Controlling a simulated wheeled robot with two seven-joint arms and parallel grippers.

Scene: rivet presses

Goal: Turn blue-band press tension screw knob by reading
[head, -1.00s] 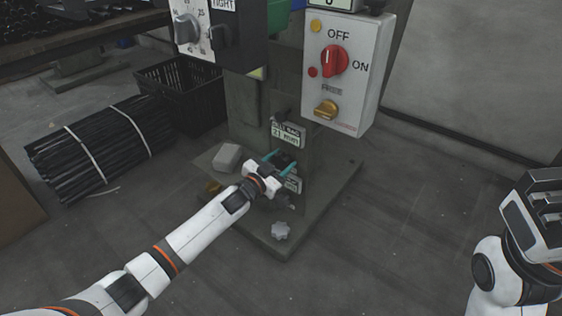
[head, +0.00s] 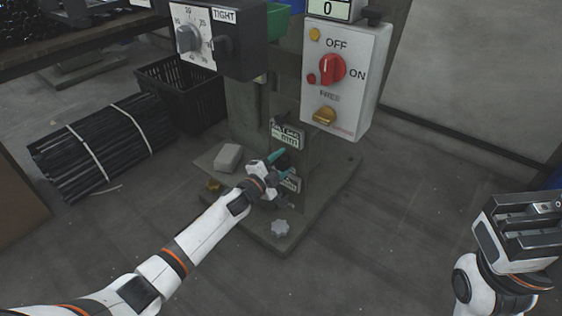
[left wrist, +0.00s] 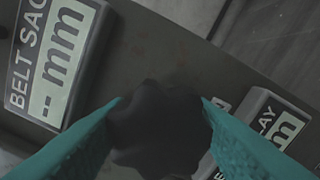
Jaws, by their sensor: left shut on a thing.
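A dark lobed knob (left wrist: 158,130) sits on the front of the grey press column (head: 247,112), between two displays. My left gripper (head: 279,164) has its teal fingers on either side of the knob, shut on it; the left wrist view shows both fingertips at its sides. The belt sag display (left wrist: 62,70), above the knob in the head view (head: 287,136), reads "-- mm". A second display (left wrist: 262,130), its label partly hidden, is below the knob. My right gripper (head: 530,225) is raised at the right, away from the press; its jaw opening is unclear. No blue band shows clearly.
A black crate (head: 185,95) stands behind.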

